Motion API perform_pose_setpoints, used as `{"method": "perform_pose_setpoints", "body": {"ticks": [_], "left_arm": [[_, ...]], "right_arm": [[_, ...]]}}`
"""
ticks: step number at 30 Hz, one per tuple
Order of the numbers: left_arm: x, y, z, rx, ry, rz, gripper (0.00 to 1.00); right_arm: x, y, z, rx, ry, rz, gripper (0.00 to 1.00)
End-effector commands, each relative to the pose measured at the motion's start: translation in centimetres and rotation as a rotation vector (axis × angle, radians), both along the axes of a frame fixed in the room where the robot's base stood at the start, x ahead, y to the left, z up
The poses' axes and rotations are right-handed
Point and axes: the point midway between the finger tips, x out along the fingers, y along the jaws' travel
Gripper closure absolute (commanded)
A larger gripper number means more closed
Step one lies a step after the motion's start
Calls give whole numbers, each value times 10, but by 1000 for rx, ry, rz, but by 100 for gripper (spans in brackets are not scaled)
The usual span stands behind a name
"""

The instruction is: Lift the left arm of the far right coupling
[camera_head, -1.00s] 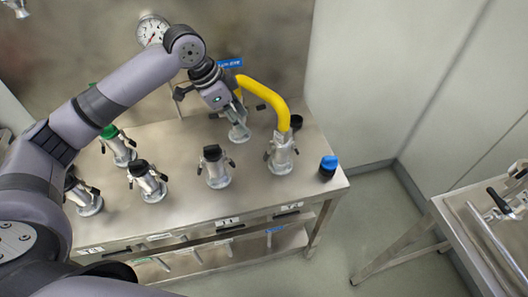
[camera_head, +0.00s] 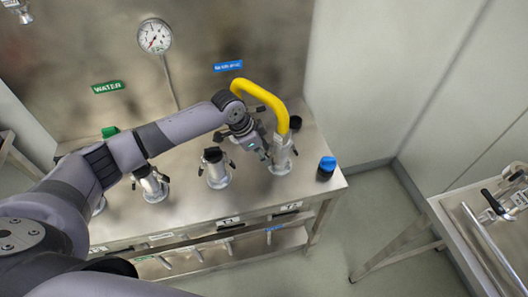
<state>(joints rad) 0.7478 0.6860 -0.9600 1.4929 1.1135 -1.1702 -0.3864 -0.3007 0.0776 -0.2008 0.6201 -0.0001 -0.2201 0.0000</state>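The far right coupling (camera_head: 281,158) is a silver fitting standing upright on the steel bench, with the yellow hose (camera_head: 272,96) curving into its top. My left gripper (camera_head: 264,153) is at this coupling's left side, by its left arm. The gripper covers the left arm, so I cannot tell whether they touch or how the arm stands. The gripper's fingers are small and dark here, and their opening is unclear. My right gripper is not in view.
A black-capped coupling (camera_head: 215,168) stands left of the gripper, and another coupling (camera_head: 151,184) stands farther left. A blue-capped item (camera_head: 326,168) stands near the bench's right edge. A pressure gauge (camera_head: 154,36) is on the back panel. A second table (camera_head: 470,240) is at right.

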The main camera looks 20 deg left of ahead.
Motion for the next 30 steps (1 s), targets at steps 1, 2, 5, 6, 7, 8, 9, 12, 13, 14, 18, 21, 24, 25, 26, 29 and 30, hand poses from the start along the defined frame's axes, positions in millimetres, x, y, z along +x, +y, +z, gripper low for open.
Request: {"method": "perform_pose_setpoints", "body": {"ticks": [1,2,5,6,7,8,9,12,13,14,18,21,24,25,26,29,30], "left_arm": [[0,-1,-3,0,1,0,63],[1,-2,-4,1,1,0,63],[1,-2,-6,1,-1,0,63],[1,-2,-6,1,-1,0,63],[1,-2,-6,1,-1,0,63],[1,-2,-6,1,-1,0,63],[1,-2,-6,1,-1,0,63],[1,-2,-6,1,-1,0,66],[1,-2,-6,1,-1,0,68],[1,-2,-6,1,-1,0,70],[1,-2,-6,1,-1,0,79],[1,-2,-6,1,-1,0,86],[1,-2,-6,1,-1,0,93],[1,-2,-6,1,-1,0,95],[1,-2,-5,1,-1,0,97],[1,-2,-5,1,-1,0,100],[1,-2,-5,0,0,0,100]], "right_arm": [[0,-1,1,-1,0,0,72],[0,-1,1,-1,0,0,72],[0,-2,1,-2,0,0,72],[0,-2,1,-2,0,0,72],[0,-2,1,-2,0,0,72],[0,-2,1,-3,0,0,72],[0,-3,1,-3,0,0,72],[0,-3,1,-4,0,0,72],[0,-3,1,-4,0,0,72],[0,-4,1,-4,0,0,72],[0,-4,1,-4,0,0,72],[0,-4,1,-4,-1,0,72],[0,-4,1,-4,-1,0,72],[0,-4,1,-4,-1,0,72],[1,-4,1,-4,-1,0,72],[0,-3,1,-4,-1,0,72],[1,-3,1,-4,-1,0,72]]}}
